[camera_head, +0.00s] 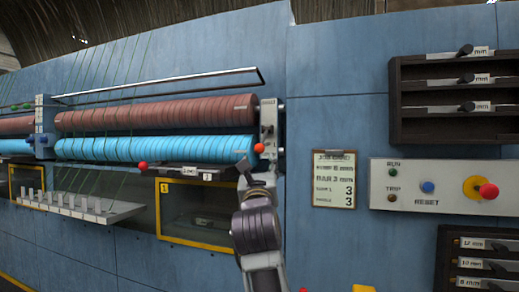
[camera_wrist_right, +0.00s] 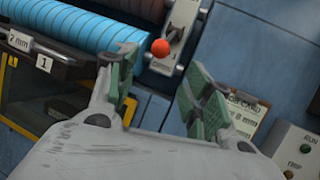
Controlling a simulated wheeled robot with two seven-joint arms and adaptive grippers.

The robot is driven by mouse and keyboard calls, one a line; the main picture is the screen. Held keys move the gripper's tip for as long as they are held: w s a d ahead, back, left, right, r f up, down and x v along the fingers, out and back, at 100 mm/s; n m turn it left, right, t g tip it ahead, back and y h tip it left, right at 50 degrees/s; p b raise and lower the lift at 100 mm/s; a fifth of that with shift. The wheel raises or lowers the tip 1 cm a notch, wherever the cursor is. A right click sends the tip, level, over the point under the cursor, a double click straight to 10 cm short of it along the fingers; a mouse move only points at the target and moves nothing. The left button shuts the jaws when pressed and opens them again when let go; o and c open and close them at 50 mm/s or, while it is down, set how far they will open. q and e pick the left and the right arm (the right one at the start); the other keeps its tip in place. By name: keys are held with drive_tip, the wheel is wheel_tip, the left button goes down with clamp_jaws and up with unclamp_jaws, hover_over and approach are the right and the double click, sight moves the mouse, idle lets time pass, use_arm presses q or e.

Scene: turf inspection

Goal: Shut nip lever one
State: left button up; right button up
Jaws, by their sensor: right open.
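The lever at the right end of the rollers has an orange-red ball knob (camera_head: 259,148) beside a pale metal bracket (camera_head: 268,115). The knob (camera_wrist_right: 160,47) shows in the right wrist view, in front of the bracket and just beyond the gap between my fingertips. My right gripper (camera_head: 258,170) is open and empty, just below the knob. Its green-padded fingers (camera_wrist_right: 160,78) stand on either side of the knob in the picture, apart from it. The lever itself is partly hidden by the knob. A second red ball (camera_head: 143,166) sits farther left. My left gripper is out of view.
Blue (camera_head: 160,149) and reddish-brown (camera_head: 160,114) rollers lie left of the lever. A yellow-framed window (camera_head: 195,240) labelled 1 is below them. The job card (camera_head: 334,180), control panel (camera_head: 450,187) and a dark rack (camera_head: 455,130) are to the right.

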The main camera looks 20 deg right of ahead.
sight(259, 151)
drive_tip(key=shift+p+x, duration=1.6)
drive_tip(key=shift+x, duration=4.2)
drive_tip(key=shift+c, duration=0.3)
clamp_jaws()
